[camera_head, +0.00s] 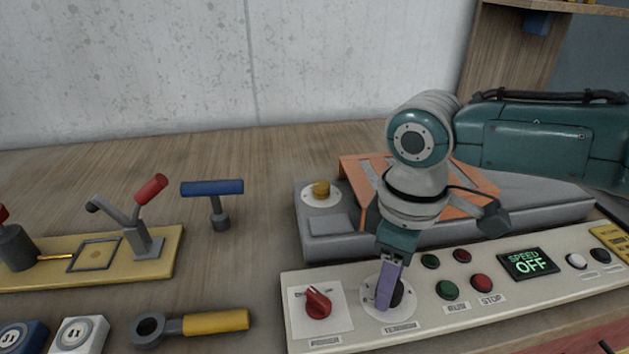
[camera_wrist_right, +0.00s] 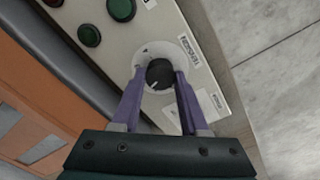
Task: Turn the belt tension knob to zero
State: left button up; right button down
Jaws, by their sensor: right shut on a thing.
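The belt tension knob (camera_wrist_right: 159,74) is a small black knob on a pale round dial, with a label beside it. It sits on the cream control panel (camera_head: 452,311), just right of the red power knob (camera_head: 318,303). My right gripper (camera_wrist_right: 160,80) is shut on the black knob, with one purple finger on each side of it. In the head view, my right gripper (camera_head: 390,292) comes down on the knob from above and partly hides it and its dial (camera_head: 370,294). A pale mark shows on the knob in the wrist view. My left gripper is not in view.
Green and red buttons, among them a green one (camera_head: 447,290), and a display (camera_head: 528,263) reading "SPEED OFF" lie to the right. A grey and orange machine (camera_head: 475,205) stands behind the panel. Tools and a yellow lever board (camera_head: 60,275) lie at left.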

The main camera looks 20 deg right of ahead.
jog(key=n, duration=0.3)
jog(key=shift+n+p, duration=0.3)
jog(key=shift+n, duration=0.1)
jog(key=n, duration=0.3)
jog(key=shift+n, duration=0.3)
jog(key=n, duration=0.5)
jog(key=shift+s, duration=0.1)
jog(key=shift+n, duration=1.6)
jog(key=shift+c, duration=2.1)
grip_release()
